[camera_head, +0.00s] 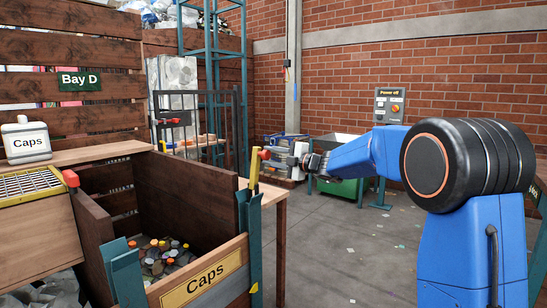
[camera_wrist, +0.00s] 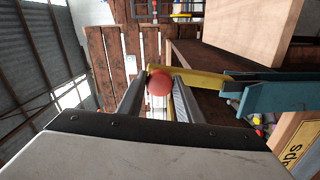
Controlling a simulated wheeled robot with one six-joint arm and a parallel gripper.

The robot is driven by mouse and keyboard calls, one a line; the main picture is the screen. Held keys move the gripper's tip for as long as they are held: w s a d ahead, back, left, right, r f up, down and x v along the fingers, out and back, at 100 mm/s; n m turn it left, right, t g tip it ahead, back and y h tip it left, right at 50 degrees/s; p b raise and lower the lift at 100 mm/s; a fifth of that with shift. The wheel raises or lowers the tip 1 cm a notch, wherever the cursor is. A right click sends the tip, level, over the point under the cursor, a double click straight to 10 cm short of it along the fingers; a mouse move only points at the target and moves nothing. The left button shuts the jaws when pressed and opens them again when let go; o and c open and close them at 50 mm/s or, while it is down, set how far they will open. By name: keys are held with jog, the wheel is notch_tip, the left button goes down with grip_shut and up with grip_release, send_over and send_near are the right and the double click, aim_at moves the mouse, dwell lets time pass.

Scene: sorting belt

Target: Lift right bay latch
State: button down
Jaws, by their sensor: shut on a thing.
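The right bay latch (camera_head: 254,174) is a yellow bar with a red knob, standing nearly upright at the top of the teal bracket (camera_head: 255,225) on the right of the Caps bay. My gripper (camera_head: 272,156) reaches it from the right and is shut on the red knob. In the wrist view the round red knob (camera_wrist: 159,82) sits between the two dark fingers of my gripper (camera_wrist: 160,90). The yellow bar (camera_wrist: 205,80) runs from the knob to the teal bracket (camera_wrist: 270,85). The fingertips are small and partly hidden in the head view.
The wooden Caps bay (camera_head: 205,280) holds loose caps behind its front board. Another red knob (camera_head: 70,178) is at its left, near a yellow-edged grate (camera_head: 25,183) and a white Caps jug (camera_head: 26,140). A control post (camera_head: 388,105) stands at the back. The floor (camera_head: 340,240) to the right is mostly clear.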

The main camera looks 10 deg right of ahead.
dwell(0.3)
jog(key=c, duration=1.3)
grip_release()
jog(key=shift+s+d, duration=0.1)
jog(key=shift+d, duration=0.05)
jog(key=v, duration=1.7)
jog(key=shift+d, duration=0.1)
